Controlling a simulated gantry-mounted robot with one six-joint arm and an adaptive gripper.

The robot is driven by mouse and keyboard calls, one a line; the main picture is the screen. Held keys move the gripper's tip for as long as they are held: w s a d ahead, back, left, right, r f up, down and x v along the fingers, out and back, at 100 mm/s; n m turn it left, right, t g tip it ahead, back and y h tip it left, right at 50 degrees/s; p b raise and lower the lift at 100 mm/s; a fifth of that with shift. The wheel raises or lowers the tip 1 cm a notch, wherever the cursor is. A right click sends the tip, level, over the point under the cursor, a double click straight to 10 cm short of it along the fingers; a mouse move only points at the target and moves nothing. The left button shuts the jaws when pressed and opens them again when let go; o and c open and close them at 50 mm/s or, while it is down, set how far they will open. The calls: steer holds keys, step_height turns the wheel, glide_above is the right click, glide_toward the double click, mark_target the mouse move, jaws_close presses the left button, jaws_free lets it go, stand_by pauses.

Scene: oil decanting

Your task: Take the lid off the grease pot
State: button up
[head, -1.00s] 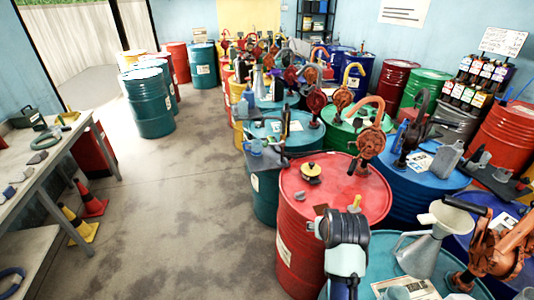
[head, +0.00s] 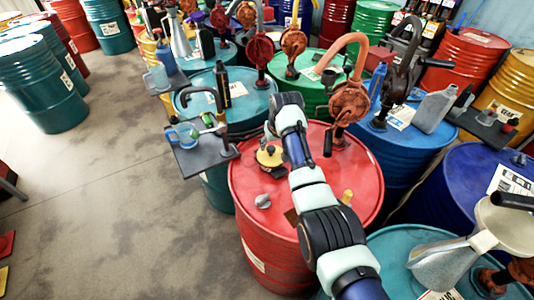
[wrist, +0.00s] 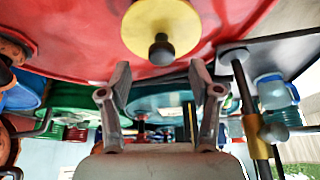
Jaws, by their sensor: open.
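The grease pot (head: 270,165) stands on top of the red drum (head: 245,190), near its left-back part. Its round yellow lid (head: 268,157) with a dark knob is on it. In the wrist view the lid (wrist: 160,22) and its black knob (wrist: 161,50) show at the top centre, with the pot body hidden behind the lid. My gripper (wrist: 160,80) is open and empty, its two grey fingers spread on either side of the picture's middle. The knob is beyond the fingertips, apart from them and roughly centred between them. In the head view my arm largely hides the gripper.
A red hand pump (head: 350,103) stands on the drum behind my arm. A grey cap (head: 262,201) lies on the drum's front left. A dark side shelf (head: 200,155) with a small jug is to the left. Other drums crowd the right and back.

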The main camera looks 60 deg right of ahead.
mark_target(272, 149)
steer(key=b+x, duration=0.2)
steer(key=x, duration=0.3)
steer(key=shift+a+f+b, duration=0.1)
steer(key=shift+a+b, duration=0.1)
steer(key=shift+b, duration=0.15)
steer(key=shift+d+f, duration=0.15)
steer(key=shift+c, duration=0.2)
jaws_close()
step_height(272, 149, up, 20)
steer(key=p, duration=0.5)
